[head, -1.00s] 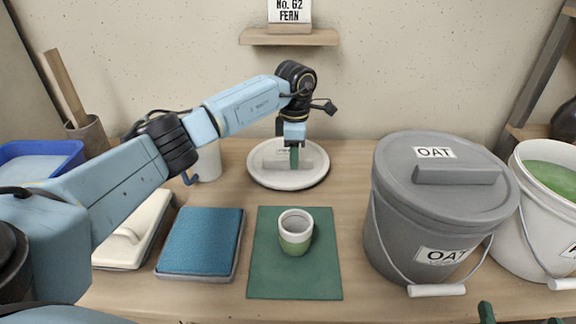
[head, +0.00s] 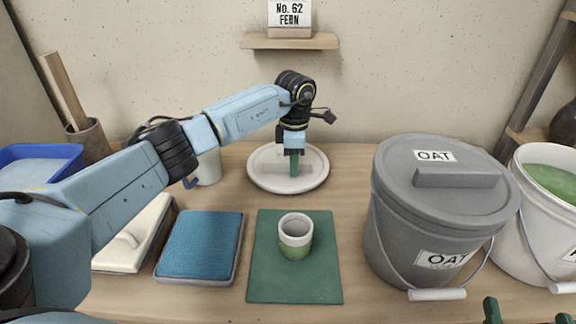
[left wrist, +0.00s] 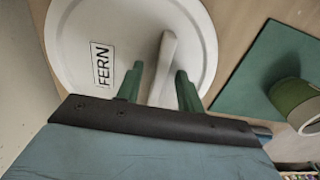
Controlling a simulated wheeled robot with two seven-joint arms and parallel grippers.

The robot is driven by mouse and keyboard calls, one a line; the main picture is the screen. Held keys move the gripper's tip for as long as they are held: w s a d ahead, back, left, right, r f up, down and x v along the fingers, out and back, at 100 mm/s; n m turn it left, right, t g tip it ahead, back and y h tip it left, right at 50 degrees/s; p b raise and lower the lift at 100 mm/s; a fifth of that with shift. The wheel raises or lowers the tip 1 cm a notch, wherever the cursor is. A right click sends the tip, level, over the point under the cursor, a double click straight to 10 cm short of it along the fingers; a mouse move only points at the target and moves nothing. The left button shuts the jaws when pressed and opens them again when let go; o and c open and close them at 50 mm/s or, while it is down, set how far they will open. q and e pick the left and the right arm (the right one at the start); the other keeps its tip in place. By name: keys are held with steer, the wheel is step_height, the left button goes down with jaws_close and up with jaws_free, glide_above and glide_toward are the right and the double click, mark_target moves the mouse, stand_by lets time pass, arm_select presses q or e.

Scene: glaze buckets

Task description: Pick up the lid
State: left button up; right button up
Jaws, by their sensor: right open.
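The white round lid (head: 289,187) lies flat on the table at the back centre. It has a bar handle (left wrist: 165,62) across it and a FERN label (left wrist: 102,65) in the left wrist view. My left gripper (head: 294,167) points down at the lid from above. In the left wrist view its green fingers (left wrist: 158,88) are apart, one on each side of the handle, with visible gaps. My right gripper (head: 527,313) shows only its fingertips at the bottom right edge; they are wide apart and empty.
A lidded grey OAT bucket (head: 392,245) stands right of centre, with a white bucket of green glaze (head: 530,225) beyond. A green cup (head: 296,240) stands on a green mat (head: 270,285). A blue sponge pad (head: 200,245) and white mug (head: 209,168) are left.

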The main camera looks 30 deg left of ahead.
arm_select(q)
jaws_close()
stand_by(0.5)
